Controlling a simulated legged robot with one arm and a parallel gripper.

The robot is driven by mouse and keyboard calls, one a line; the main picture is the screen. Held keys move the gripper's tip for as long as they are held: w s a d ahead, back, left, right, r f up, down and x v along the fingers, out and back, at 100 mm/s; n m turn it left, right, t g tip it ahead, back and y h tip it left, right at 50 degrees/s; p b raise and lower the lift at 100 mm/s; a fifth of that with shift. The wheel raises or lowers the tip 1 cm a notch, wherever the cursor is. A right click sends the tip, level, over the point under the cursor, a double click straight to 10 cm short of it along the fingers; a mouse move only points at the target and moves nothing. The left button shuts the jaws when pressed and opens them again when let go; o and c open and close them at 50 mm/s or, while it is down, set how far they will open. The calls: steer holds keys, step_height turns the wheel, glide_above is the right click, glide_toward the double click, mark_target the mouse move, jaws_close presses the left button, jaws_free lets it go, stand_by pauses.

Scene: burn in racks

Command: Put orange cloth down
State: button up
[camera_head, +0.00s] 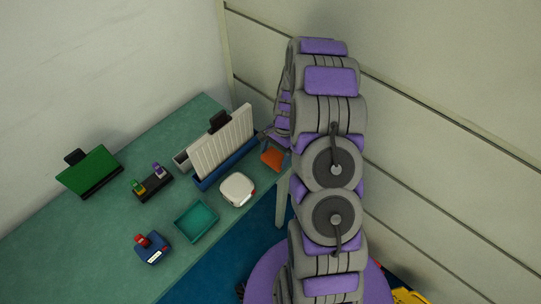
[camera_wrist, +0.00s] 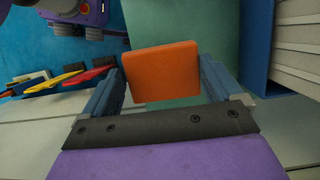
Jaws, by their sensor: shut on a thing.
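The orange cloth (camera_wrist: 162,72) is a flat, square-looking orange piece. In the wrist view it sits between the two blue-grey fingers of my gripper (camera_wrist: 163,88), which is shut on it. In the head view the orange cloth (camera_head: 272,159) shows at the right end of the green table (camera_head: 115,225), beside the blue base of the white ribbed rack. My gripper (camera_head: 277,143) is partly hidden by my arm there. I cannot tell whether the cloth touches the table.
A white rounded box (camera_head: 237,189), a teal tray (camera_head: 196,221) and a ribbed rack (camera_head: 222,145) stand near the cloth. A green panel (camera_head: 90,171), a dark block with small connectors (camera_head: 152,186) and a blue device (camera_head: 152,249) are further left. Bare tabletop lies between them.

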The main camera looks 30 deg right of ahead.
mark_target(271, 152)
steer(key=shift+w+d, duration=0.15)
steer(key=shift+w, duration=0.3)
steer(key=shift+w+f, duration=0.1)
steer(key=shift+w, duration=0.25)
steer(key=shift+w+a+f+b, duration=0.2)
steer(key=shift+f+b, duration=0.05)
steer(key=shift+f, duration=0.3)
steer(key=shift+w+a+f+b, duration=0.15)
steer(key=shift+f+b, duration=0.1)
steer(key=shift+f, duration=0.75)
steer(key=o, duration=0.6)
steer(key=shift+d+f, duration=0.1)
steer(key=shift+f, duration=0.05)
